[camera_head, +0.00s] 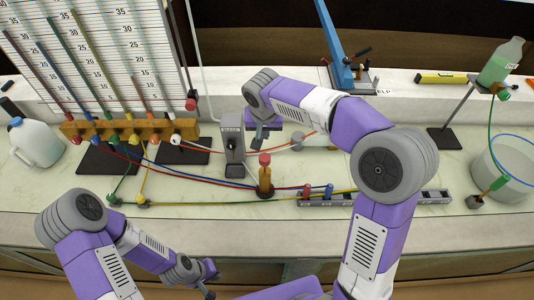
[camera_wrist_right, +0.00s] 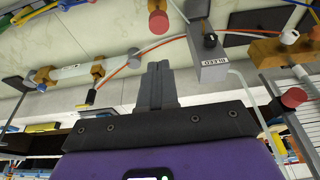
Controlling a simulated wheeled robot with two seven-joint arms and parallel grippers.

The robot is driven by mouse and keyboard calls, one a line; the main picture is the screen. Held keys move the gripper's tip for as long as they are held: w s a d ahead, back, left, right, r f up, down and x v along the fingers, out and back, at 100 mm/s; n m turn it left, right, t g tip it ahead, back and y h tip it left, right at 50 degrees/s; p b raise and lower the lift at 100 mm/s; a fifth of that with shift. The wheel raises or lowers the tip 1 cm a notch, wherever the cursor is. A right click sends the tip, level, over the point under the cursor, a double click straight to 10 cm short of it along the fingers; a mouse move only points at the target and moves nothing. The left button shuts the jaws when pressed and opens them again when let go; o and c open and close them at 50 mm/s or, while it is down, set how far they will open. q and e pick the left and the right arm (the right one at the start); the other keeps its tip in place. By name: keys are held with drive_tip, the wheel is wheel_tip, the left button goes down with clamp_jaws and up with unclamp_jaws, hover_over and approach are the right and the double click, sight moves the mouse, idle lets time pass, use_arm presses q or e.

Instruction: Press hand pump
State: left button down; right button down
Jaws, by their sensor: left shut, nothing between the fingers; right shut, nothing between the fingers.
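A brass post with a red knob (camera_head: 265,172) stands upright on the bench. A grey upright box with a small label (camera_head: 233,145) stands just left of and behind it. I cannot tell for certain which of these is the hand pump. My right gripper (camera_head: 258,142) is shut and empty, pointing down just right of the box and behind the post. In the right wrist view its fingers (camera_wrist_right: 160,68) are together, with the red knob (camera_wrist_right: 157,22) ahead and the grey box (camera_wrist_right: 208,55) to the right. My left gripper (camera_head: 208,290) is shut and empty, low in front of the bench.
Colored hoses run across the bench to a grey rail (camera_head: 380,198). A tube board (camera_head: 95,50), a white jug (camera_head: 37,142) and a brass block (camera_head: 130,130) are at left. A blue lever device (camera_head: 343,60) is behind. A clear vessel (camera_head: 503,165) stands at right.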

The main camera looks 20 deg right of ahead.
sight(265, 162)
drive_tip(key=x, duration=0.9)
drive_tip(key=s+x, duration=0.1)
drive_tip(key=x, duration=0.4)
drive_tip(key=shift+s+a+f+b, duration=0.1)
drive_tip(key=shift+a+f+b, duration=0.1)
drive_tip(key=shift+a+b, duration=0.1)
wheel_tip(265, 162, down, 5)
drive_tip(key=b, duration=0.6)
drive_tip(key=shift+f, duration=0.1)
drive_tip(key=shift+s, duration=0.15)
wheel_tip(265, 162, up, 5)
drive_tip(key=p, duration=0.3)
drive_tip(key=shift+r, duration=0.2)
drive_tip(key=v, duration=0.9)
